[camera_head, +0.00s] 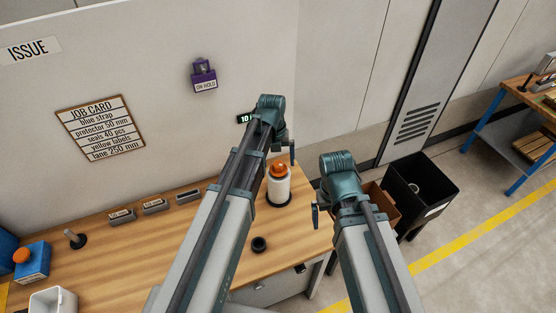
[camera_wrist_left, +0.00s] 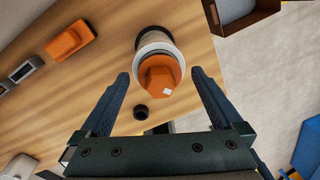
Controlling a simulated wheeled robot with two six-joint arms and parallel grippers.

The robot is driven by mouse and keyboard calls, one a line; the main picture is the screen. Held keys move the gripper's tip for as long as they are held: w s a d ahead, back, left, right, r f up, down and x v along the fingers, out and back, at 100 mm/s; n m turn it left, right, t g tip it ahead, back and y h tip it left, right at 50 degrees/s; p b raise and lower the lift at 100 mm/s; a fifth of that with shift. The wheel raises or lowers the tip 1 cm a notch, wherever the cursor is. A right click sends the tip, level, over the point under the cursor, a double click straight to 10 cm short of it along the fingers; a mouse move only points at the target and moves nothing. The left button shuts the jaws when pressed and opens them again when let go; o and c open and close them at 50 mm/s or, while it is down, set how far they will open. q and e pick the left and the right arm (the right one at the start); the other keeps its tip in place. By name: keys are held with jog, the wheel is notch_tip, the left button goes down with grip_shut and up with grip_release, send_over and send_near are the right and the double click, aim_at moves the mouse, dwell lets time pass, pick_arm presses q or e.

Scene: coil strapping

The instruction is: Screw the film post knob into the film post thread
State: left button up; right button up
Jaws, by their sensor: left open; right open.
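The orange film post knob (camera_head: 278,169) sits at the top of a white roll (camera_head: 279,188) standing on the table's right part. In the left wrist view the knob (camera_wrist_left: 160,78) has flat faces and a small white mark. The film post thread is hidden under or inside it, so I cannot tell how far the knob is seated. My left gripper (camera_head: 290,152) is above the roll. In the left wrist view its fingers (camera_wrist_left: 159,76) are open, one on each side of the knob with gaps. My right gripper (camera_head: 317,208) is open, off the table's right edge, largely hidden by its arm.
A dark ring (camera_head: 259,244) lies on the wooden table (camera_head: 130,268) near the roll. An orange item (camera_wrist_left: 72,40) lies beyond it in the wrist view. Small labelled holders (camera_head: 153,206) line the wall. A black bin (camera_head: 418,185) and brown box stand right of the table.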

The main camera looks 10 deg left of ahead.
pick_arm(q)
jog(key=shift+r+p, duration=0.45)
jog(key=shift+r, duration=0.4)
pick_arm(e)
jog(key=shift+r, duration=0.75)
pick_arm(q)
jog(key=shift+f, duration=0.1)
jog(key=n, duration=0.5)
jog(key=shift+s+a, duration=0.1)
jog(key=shift+s, duration=0.1)
jog(key=n, duration=0.5)
jog(key=shift+s+a+n+t, duration=0.1)
jog(key=shift+n+t, duration=0.2)
jog(key=shift+n, duration=0.1)
jog(key=shift+n+y, duration=0.3)
